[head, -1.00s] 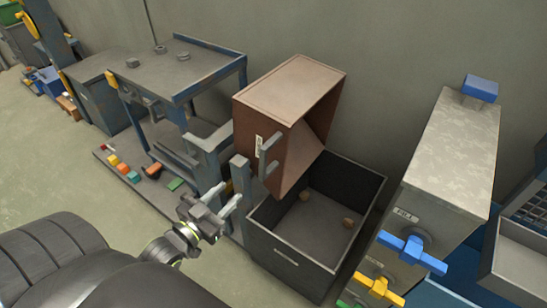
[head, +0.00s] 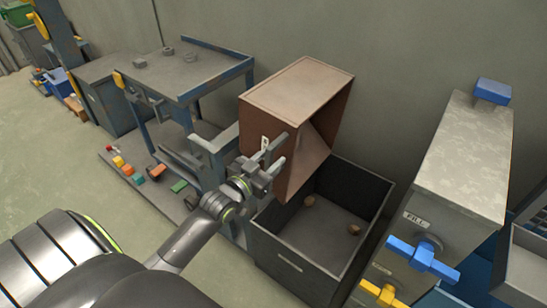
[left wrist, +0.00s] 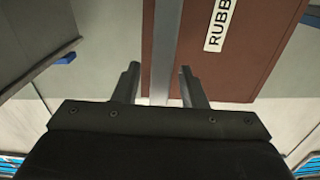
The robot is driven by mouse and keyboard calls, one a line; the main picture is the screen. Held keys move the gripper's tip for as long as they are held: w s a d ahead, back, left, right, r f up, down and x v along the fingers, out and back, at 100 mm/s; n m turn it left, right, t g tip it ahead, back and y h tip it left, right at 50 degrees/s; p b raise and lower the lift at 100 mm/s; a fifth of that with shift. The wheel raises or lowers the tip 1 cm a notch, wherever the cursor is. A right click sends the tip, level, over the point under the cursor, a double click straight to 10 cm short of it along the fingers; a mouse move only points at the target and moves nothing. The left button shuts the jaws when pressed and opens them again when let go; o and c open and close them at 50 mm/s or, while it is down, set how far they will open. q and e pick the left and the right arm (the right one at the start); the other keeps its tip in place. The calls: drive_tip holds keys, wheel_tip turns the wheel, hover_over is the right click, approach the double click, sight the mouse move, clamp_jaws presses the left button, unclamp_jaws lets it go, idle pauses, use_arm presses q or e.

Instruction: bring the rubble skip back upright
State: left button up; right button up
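The rubble skip (head: 296,88) is a red-brown box tipped over at an angle above a dark open bin (head: 292,264). A grey handle stands on its near face beside a white label. In the left wrist view the skip (left wrist: 262,60) shows at the upper right, with its label partly cut off. My left gripper (head: 272,164) is at the handle. In the left wrist view its two fingers are spread, and the grey handle bar (left wrist: 165,45) runs between them in the picture. I cannot tell whether they touch it. My right gripper is not in view.
Two small brown lumps lie in the bin. A grey cabinet (head: 462,160) with blue and yellow handles stands to the right. A grey workbench (head: 185,75) stands to the left, with small coloured blocks on a low base below. The floor at left is clear.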

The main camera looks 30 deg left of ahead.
use_arm(q)
drive_tip(key=shift+w, duration=0.85)
clamp_jaws()
